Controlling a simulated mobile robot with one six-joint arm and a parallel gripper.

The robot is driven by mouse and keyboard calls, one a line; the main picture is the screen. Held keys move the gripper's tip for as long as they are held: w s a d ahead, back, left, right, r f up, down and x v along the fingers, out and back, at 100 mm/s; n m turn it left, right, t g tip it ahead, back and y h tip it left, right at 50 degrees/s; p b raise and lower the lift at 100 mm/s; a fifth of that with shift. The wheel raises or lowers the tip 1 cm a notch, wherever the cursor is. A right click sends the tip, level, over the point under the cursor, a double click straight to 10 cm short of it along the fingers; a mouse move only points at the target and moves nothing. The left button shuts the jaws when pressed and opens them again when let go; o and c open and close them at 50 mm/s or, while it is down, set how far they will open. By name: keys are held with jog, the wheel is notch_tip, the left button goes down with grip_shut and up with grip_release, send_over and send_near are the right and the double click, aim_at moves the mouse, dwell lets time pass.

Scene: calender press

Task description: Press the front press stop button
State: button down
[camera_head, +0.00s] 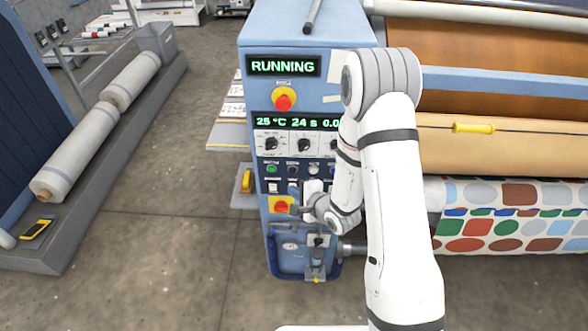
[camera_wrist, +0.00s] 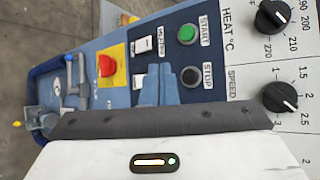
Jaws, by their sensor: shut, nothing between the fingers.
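The black STOP button (camera_wrist: 190,77) is on the front panel, below the green START button (camera_wrist: 187,34) in the wrist view. In the head view the STOP button (camera_head: 292,170) is in the upper button row, right of the green one. My gripper (camera_wrist: 166,70) is shut and empty, its blue-grey fingers reaching toward the panel. The fingertips appear just beside the STOP button in the wrist view. I cannot tell their distance from the panel. In the head view my wrist hides part of the lower panel.
The display (camera_head: 283,66) reads RUNNING. A red mushroom button on a yellow plate (camera_wrist: 106,66) is near the fingers; another red button (camera_head: 283,103) is higher up. Rotary knobs (camera_wrist: 280,96) sit beside the buttons. Rollers with patterned fabric (camera_head: 510,215) are at the right.

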aim_at(293, 170)
jog(key=w, duration=0.4)
jog(key=shift+w, duration=0.45)
dwell(1.7)
jog(key=shift+w, duration=0.25)
jog(key=shift+w+d, duration=0.1)
jog(key=shift+w, duration=0.25)
dwell(0.9)
jog(key=shift+s, duration=0.75)
